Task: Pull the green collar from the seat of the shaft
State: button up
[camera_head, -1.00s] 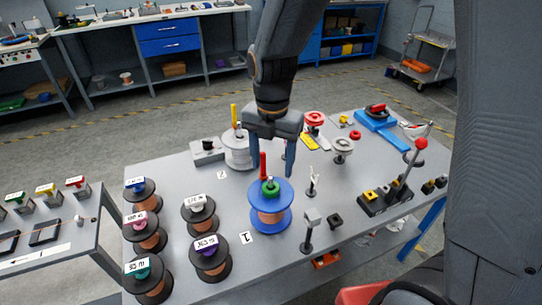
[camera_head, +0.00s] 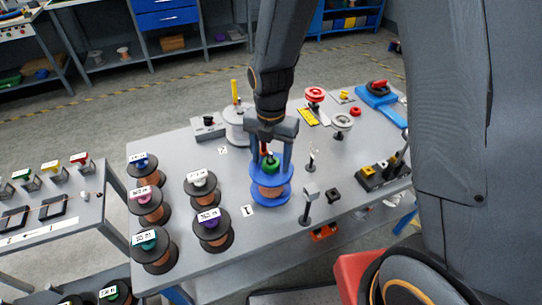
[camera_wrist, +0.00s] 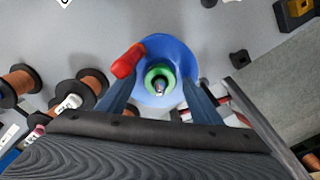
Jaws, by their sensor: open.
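The green collar (camera_head: 270,168) sits on the shaft at the top of a blue-flanged spool (camera_head: 257,192) wound with copper wire. In the wrist view the collar (camera_wrist: 159,78) is a green ring around the shaft tip (camera_wrist: 159,88), over the blue flange (camera_wrist: 182,57). A red handle (camera_wrist: 128,61) stands beside the collar, at its upper left in the wrist view. My gripper (camera_head: 271,172) is open above the spool, with one finger on each side of the collar. In the wrist view the fingers (camera_wrist: 158,97) lie left and right of it, apart from it.
Black-flanged wire spools (camera_head: 212,232) stand at the left of the table. A grey post with a square head (camera_head: 308,198) stands close by at the right. A white spool with a yellow handle (camera_head: 237,122) is behind.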

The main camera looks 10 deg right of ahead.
aim_at(271, 153)
jog(key=c, duration=1.1)
jog(key=shift+c, duration=0.3)
jog(key=shift+r+p, duration=1.7)
jog(key=shift+r, duration=0.15)
jog(key=shift+r+p, duration=1.3)
jog(key=shift+r, duration=0.4)
jog(key=shift+r+p, duration=0.3)
jog(key=shift+p, duration=0.05)
jog(key=shift+r+p, duration=0.85)
jog(key=shift+r, duration=1.1)
jog(key=shift+d, duration=0.1)
